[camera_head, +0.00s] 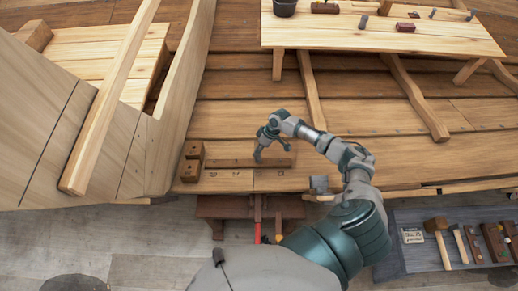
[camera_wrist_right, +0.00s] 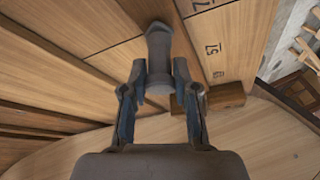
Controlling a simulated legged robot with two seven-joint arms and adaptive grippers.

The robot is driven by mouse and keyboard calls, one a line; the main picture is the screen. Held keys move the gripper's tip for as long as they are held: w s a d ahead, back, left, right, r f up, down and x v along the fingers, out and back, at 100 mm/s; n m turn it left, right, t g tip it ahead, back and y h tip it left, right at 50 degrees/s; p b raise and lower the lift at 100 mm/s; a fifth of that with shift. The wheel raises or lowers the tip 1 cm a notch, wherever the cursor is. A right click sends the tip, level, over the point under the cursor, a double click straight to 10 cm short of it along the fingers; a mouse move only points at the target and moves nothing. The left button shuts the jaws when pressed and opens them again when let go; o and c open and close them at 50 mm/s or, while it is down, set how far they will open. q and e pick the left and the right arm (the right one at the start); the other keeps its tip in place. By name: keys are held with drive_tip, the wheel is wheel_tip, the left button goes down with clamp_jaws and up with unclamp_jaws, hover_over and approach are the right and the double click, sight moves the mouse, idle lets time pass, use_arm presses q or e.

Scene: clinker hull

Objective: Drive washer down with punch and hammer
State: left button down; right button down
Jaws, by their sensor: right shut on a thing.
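My right gripper (camera_head: 268,142) is low over the planked hull, above a brown wooden strip (camera_head: 225,161). In the right wrist view the gripper (camera_wrist_right: 160,92) is shut on a dark grey metal tool (camera_wrist_right: 158,50), with a round body and a flared end. It looks like the punch. Its far end is over the planks, and I cannot tell whether it touches them. Numbers are marked on the planks (camera_wrist_right: 230,30) beside it. I cannot make out a washer. A wooden-headed mallet (camera_head: 436,226) lies on the grey bench at the right. My left gripper is not in view.
Dark wooden blocks (camera_head: 190,170) sit at the left end of the strip. A grey block (camera_head: 319,184) stands at the plank edge, near my right arm. The grey bench (camera_head: 405,262) holds several tools. A pale wooden table (camera_head: 375,38) with small items stands at the back.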

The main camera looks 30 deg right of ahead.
drive_tip(key=shift+s+f, duration=0.1)
drive_tip(key=shift+f, duration=0.2)
idle(0.4)
drive_tip(key=c, duration=0.8)
unclamp_jaws()
wheel_tip(320, 180, up, 8)
drive_tip(key=w+d+p, duration=0.1)
drive_tip(key=w+p, duration=0.1)
drive_tip(key=p, duration=0.3)
drive_tip(key=shift+f, duration=0.2)
